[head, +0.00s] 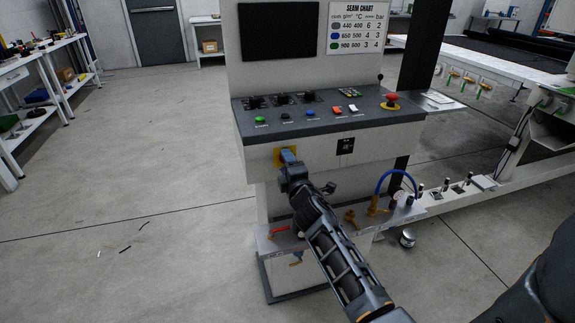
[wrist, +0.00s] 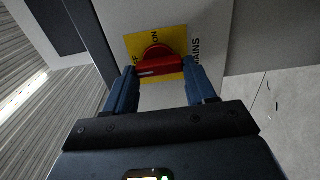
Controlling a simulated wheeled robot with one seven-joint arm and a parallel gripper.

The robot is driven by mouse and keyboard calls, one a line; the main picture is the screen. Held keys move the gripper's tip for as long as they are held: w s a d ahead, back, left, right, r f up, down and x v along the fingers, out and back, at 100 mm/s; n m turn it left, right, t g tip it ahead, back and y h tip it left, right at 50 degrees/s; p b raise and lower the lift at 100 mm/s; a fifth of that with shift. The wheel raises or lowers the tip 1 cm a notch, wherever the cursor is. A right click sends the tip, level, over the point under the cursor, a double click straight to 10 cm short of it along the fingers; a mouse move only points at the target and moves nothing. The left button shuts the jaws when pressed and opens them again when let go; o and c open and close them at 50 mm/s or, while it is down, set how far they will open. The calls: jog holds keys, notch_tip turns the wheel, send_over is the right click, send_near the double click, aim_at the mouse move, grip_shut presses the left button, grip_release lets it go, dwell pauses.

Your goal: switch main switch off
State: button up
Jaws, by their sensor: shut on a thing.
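The main switch is a red rotary knob (wrist: 158,62) on a yellow plate (wrist: 178,43) marked ON and MAINS, with another label partly hidden. In the wrist view my gripper (wrist: 160,70) has one finger on each side of the red knob's handle and is shut on it. The handle lies roughly across the picture between the fingertips. In the head view the yellow plate (head: 288,154) shows on the front of the grey console, and my gripper covers the knob there.
The console (head: 330,119) carries several buttons, dark knobs and a red emergency stop (head: 391,99). Below is a shelf with a red-handled valve (head: 279,231), brass fittings and a blue hose (head: 396,173). The floor to the left is mostly clear. Workbenches stand at far left.

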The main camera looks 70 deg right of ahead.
jog(key=o, duration=1)
jog(key=shift+o, duration=0.2)
jog(key=b+v, duration=0.2)
jog(key=v, duration=0.6)
jog(key=shift+a+f, duration=0.1)
